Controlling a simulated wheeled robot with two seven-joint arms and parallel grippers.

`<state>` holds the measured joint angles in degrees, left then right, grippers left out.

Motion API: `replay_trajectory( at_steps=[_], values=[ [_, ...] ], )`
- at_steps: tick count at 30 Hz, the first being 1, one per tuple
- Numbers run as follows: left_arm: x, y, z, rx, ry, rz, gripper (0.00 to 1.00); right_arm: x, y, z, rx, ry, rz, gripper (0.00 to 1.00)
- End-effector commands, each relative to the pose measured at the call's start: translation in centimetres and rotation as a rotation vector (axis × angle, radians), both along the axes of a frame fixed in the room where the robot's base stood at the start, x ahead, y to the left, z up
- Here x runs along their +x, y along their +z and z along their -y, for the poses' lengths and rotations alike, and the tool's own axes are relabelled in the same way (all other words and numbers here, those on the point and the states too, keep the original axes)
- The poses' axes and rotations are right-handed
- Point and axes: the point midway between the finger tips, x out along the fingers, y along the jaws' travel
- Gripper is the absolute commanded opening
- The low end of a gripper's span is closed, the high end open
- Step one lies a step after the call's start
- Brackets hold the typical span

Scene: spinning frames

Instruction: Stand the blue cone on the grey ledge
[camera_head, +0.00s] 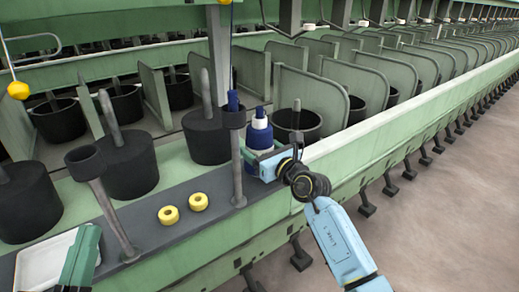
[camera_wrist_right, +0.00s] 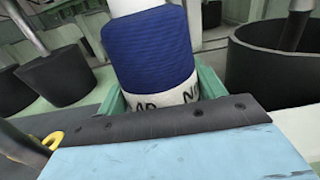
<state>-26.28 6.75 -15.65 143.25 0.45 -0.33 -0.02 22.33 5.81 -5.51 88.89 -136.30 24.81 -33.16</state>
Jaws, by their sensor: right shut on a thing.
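The blue cone (camera_head: 258,137) is a blue-wound bobbin with a white top and white lower band, roughly upright beside a grey post in the head view. In the right wrist view the cone (camera_wrist_right: 150,50) fills the upper middle, with dark lettering on its white band. My right gripper (camera_head: 264,160) is shut on its lower part. The grey ledge (camera_head: 155,240) runs along the front of the machine. The cone's foot is hidden behind the gripper, so I cannot tell whether it touches the ledge. My left gripper (camera_head: 84,256) shows at the lower left; its jaw opening is unclear.
Two yellow rings (camera_head: 183,208) lie on the ledge. Grey posts (camera_head: 237,165) rise from it, one close left of the cone. Black cans (camera_head: 298,122) and green dividers stand behind. A white tray (camera_head: 42,262) is at the lower left. The ledge between rings and post is bare.

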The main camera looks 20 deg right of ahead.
Motion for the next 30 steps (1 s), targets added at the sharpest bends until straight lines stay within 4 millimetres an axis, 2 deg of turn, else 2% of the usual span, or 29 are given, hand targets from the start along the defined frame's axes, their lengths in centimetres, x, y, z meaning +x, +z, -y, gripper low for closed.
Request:
replay_trajectory(
  at_steps=[4, 5, 9, 21, 30],
  values=[
    [-0.1, 0.0, 0.0, -0.003, 0.0, 0.011, 0.0, 0.0, -0.2, 0.0, 0.001, 0.0, 0.003, 0.32],
    [-0.1, 0.1, 0.0, -0.004, 0.0, 0.012, 0.0, 0.0, -0.3, 0.0, 0.001, 0.0, -0.001, 0.72],
    [-0.1, 0.1, 0.0, -0.004, 0.0, 0.011, 0.0, 0.0, -0.3, 0.0, 0.0, 0.0, -0.001, 0.9],
    [0.1, -0.1, 0.0, 0.004, 0.0, -0.011, 0.0, -0.2, 0.1, 0.1, -0.001, 0.0, 0.0, 0.9],
    [1.4, -4.3, -0.4, 0.09, 0.018, -0.276, 0.0, -2.7, 0.1, 1.0, -0.002, -0.001, -0.002, 0.9]
  ],
)
